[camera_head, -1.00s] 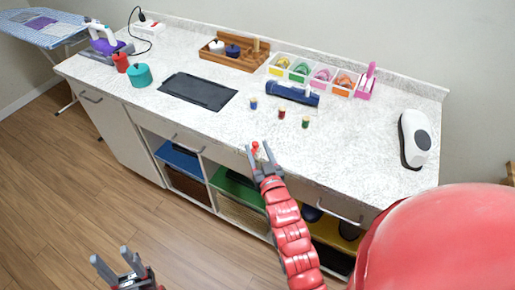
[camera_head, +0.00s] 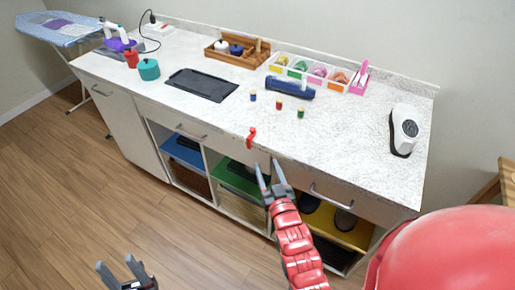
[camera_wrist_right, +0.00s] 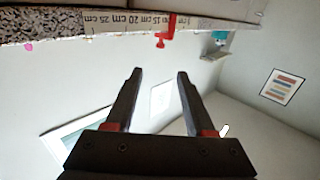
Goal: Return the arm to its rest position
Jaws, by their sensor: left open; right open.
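My right gripper (camera_head: 269,178) is open and empty in front of the counter, below its front edge. In the right wrist view its two fingers (camera_wrist_right: 158,85) stand apart with nothing between them. A small red clamp (camera_head: 251,137) sits at the counter's front edge, above and apart from the right gripper. It also shows in the right wrist view (camera_wrist_right: 166,32), by a printed ruler tape. My left gripper (camera_head: 122,270) is open and empty over the wooden floor at the bottom left.
The white speckled counter (camera_head: 340,140) holds a black mat (camera_head: 202,84), several spools, a blue tool (camera_head: 290,90) and a white device (camera_head: 405,130). Open shelves (camera_head: 240,205) and drawer handles lie below. The floor (camera_head: 60,200) at left is clear.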

